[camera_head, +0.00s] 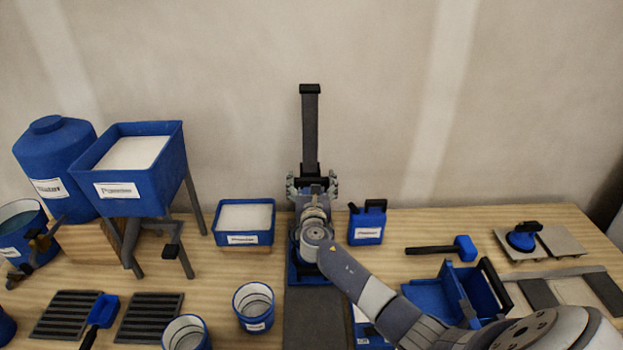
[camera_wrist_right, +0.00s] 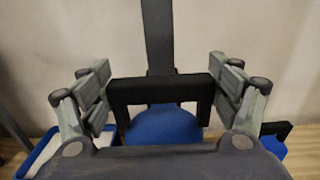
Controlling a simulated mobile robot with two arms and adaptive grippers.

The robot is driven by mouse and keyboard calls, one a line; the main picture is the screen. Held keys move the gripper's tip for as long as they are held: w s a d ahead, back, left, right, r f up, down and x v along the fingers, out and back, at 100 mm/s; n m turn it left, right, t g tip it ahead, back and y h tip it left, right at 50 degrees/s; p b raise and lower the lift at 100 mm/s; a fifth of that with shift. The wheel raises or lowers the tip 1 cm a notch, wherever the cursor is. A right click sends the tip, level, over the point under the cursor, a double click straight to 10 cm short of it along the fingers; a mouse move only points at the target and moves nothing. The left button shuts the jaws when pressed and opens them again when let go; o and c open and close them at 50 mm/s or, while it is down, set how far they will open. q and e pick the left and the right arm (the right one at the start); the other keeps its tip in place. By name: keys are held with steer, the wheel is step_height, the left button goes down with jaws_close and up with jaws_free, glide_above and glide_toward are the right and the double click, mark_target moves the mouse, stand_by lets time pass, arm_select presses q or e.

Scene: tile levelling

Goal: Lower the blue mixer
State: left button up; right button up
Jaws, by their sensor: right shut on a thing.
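The blue mixer stands at the middle back of the table, with a tall dark column (camera_head: 310,135) and a blue base. My right gripper (camera_head: 312,187) is at the mixer's head, in front of the column. In the right wrist view, its two fingers sit at both ends of the mixer's black handle (camera_wrist_right: 160,88), shut on it. A rounded blue part of the mixer (camera_wrist_right: 163,127) shows beneath the handle. My right wrist and arm hide much of the mixer's head in the head view. My left gripper is not in view.
A blue tray of white material (camera_head: 243,240) stands left of the mixer, and a blue canister (camera_head: 367,223) stands right of it. A white-lined bucket (camera_head: 254,306) is at front left. A blue mallet (camera_head: 464,247) and blue box (camera_head: 430,297) lie to the right.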

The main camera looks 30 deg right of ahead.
steer(key=shift+f, duration=0.4)
steer(key=o, duration=1.2)
steer(key=shift+s, duration=0.1)
steer(key=shift+o, duration=1.2)
steer(key=shift+r, duration=0.15)
steer(key=v, duration=1.2)
